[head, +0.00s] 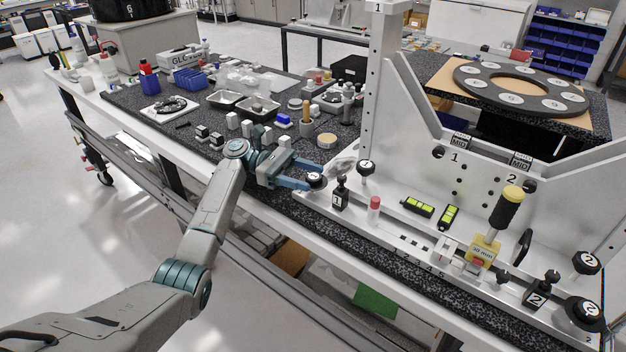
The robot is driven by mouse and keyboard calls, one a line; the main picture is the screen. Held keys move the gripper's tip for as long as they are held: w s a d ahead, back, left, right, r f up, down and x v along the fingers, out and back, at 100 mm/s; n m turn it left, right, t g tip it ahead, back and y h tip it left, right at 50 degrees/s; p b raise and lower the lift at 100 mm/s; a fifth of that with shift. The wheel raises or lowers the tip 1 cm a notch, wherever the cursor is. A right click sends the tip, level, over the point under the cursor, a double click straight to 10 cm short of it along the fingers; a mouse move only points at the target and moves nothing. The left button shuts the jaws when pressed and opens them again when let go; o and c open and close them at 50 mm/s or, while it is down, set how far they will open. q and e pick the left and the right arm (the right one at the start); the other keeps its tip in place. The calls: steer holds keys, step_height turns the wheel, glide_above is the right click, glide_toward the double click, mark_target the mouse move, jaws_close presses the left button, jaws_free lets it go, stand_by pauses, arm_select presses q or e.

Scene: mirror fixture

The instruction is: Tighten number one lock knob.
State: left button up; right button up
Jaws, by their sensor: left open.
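My left gripper (312,177) reaches in from the left with blue fingers open at the front left corner of the mirror fixture (385,210). A round black knob with a white top label (317,181) sits at its fingertips; I cannot tell whether they touch it, and its label is too small to read. Just right of it stands another black knob with a white label (366,166), apparently a 1. Between them, a little nearer, is a black block marked 1 (340,198) with a small knob on top. My right gripper is not in view.
Knobs marked 2 (586,262) are at the far right. Trays and small parts (258,108) cover the dark bench behind my gripper.

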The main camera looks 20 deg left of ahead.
arm_select(q)
steer(key=a, duration=0.2)
steer(key=a+b, duration=0.1)
steer(key=a, duration=0.2)
steer(key=w+a+b, duration=0.1)
steer(key=a, duration=0.1)
steer(key=shift+w+a+f, duration=0.1)
steer(key=shift+a+f, duration=0.05)
steer(key=shift+a, duration=0.65)
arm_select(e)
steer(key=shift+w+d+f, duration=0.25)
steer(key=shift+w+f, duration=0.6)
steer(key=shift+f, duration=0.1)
